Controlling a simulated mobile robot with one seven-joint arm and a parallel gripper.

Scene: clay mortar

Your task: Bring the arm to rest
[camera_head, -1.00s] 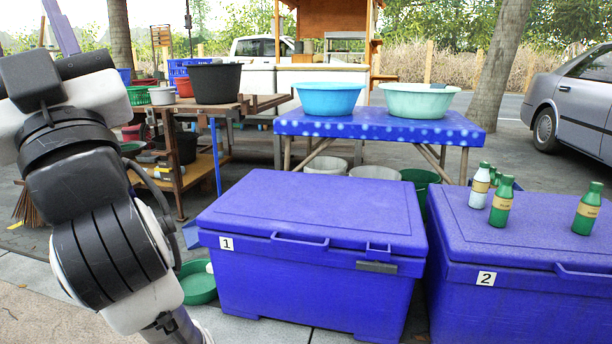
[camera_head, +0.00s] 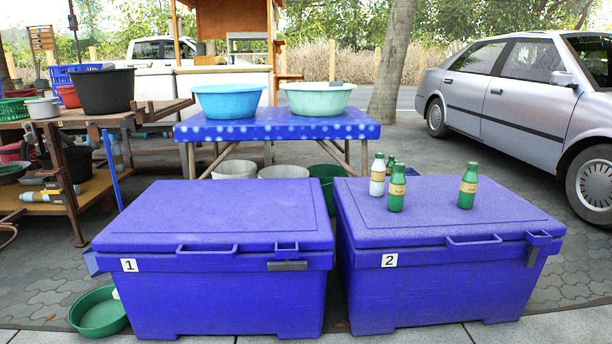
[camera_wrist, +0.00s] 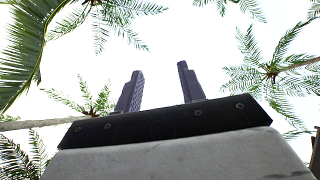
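My gripper (camera_wrist: 160,90) shows in the wrist view, pointing up at bright sky and palm fronds. Its two dark fingers stand well apart with nothing between them. My arm and gripper do not show in the head view now. The task names no other object.
Blue cooler 1 (camera_head: 215,215) and blue cooler 2 (camera_head: 450,285) stand side by side in front, both lids closed. Several bottles (camera_head: 397,187) stand on cooler 2. A table (camera_head: 277,129) with two basins is behind. A green bowl (camera_head: 100,312) lies at lower left. A car (camera_head: 525,95) is at right.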

